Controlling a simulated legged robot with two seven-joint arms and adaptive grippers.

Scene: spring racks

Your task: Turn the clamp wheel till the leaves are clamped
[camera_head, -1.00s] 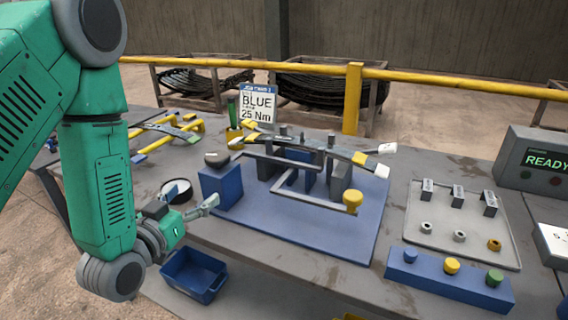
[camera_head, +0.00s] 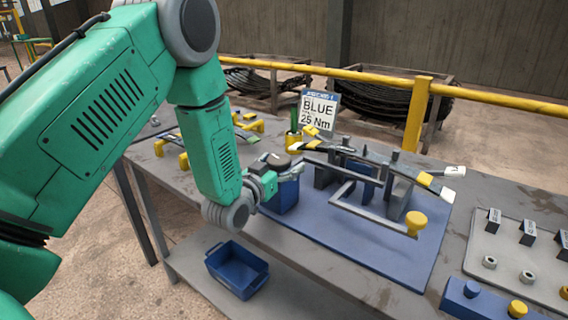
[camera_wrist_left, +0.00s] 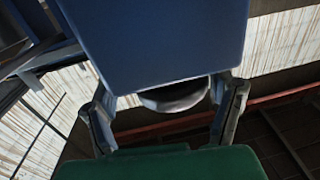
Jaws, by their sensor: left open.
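The clamp wheel, a dark round knob (camera_head: 279,160), sits on top of a blue block (camera_head: 284,195) at the left end of the fixture. My left gripper (camera_head: 283,168) is open at this block, just below the wheel in the picture. In the left wrist view the blue block (camera_wrist_left: 155,40) fills the top, and a dark rounded part (camera_wrist_left: 174,95), probably the wheel, shows between the open fingers (camera_wrist_left: 163,105). Contact cannot be told. The spring leaves (camera_head: 378,160) lie stacked across the fixture with yellow and white ends. My right gripper is not in view.
A grey crank bar with a yellow knob (camera_head: 416,222) juts out in front of the leaves. A sign reading BLUE 25 Nm (camera_head: 318,115) stands behind. A blue bin (camera_head: 237,270) is below the table edge. A tray (camera_head: 512,250) with small parts lies right.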

